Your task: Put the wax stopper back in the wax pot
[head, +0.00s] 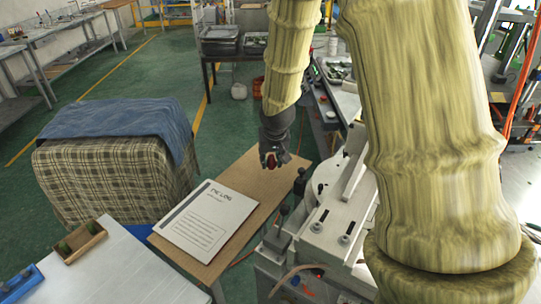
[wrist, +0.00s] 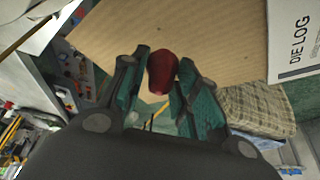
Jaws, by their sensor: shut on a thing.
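My gripper (head: 272,157) is shut on a dark red, rounded piece, which I take to be the wax stopper (wrist: 162,72). In the wrist view the stopper sits between the tips of the two green-padded fingers. In the head view my gripper hangs above the brown board table, left of the white machine (head: 340,212). A round white top (head: 322,182) on this machine may be the wax pot; I cannot tell for certain. No opening in it is clearly visible, and my arm hides part of the machine's right side.
A white DIE LOG binder (head: 207,218) lies on the brown table (head: 247,178). Dark upright levers (head: 283,213) stand on the machine's near left side. A cloth-covered block (head: 118,165) stands to the left. A wooden tray (head: 80,242) and blue tray (head: 20,284) lie at the lower left.

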